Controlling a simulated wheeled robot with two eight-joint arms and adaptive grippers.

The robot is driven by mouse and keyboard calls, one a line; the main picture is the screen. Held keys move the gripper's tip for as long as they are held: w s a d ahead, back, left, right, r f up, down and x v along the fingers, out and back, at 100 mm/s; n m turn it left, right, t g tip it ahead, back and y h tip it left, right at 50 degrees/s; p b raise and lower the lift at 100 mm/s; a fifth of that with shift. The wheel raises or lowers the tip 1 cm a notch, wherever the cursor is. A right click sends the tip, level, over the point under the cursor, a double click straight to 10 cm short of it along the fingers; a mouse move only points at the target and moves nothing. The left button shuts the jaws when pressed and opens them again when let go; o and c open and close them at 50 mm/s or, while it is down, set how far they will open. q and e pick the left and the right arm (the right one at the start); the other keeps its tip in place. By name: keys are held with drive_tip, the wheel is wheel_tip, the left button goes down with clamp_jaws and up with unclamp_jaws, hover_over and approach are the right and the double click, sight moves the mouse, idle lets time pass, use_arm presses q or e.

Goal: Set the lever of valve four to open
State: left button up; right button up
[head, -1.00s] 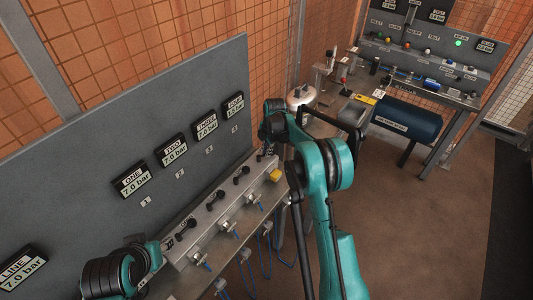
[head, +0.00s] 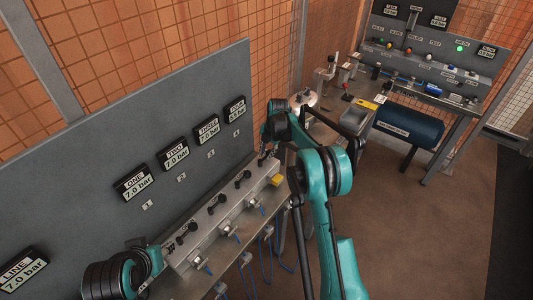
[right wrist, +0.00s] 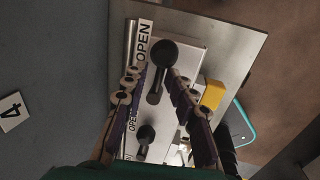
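The lever of valve four (right wrist: 163,53) has a black ball knob and stands between my fingers in the right wrist view. Its knob lies beside a white OPEN label (right wrist: 144,42). My right gripper (right wrist: 158,88) is open, with one finger on each side of the lever; I cannot tell whether either finger touches it. In the head view my right gripper (head: 265,154) is at the far end of the valve manifold (head: 230,212) and hides valve four's lever. The gauge marked FOUR (head: 235,109) is above it. My left arm is at lower left, its fingers hidden.
Valve three's lever (right wrist: 145,134) stands close to the right gripper. Levers two (head: 217,199) and one (head: 190,228) sit further along. A yellow part (head: 277,180) is at the manifold's end. Blue hoses hang below. A second bench (head: 345,112) stands behind; the floor at right is clear.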

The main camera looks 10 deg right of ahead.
drive_tip(key=shift+w+d+f, duration=0.2)
drive_tip(key=shift+d+f, duration=0.05)
drive_tip(key=shift+d, duration=0.1)
drive_tip(key=shift+a, duration=0.15)
drive_tip(key=shift+s+r, duration=0.1)
drive_tip(key=shift+r, duration=0.1)
wheel_tip(320, 180, up, 12)
drive_tip(key=s+d, duration=0.1)
drive_tip(key=shift+s+d+f, duration=0.25)
drive_tip(key=shift+s, duration=0.15)
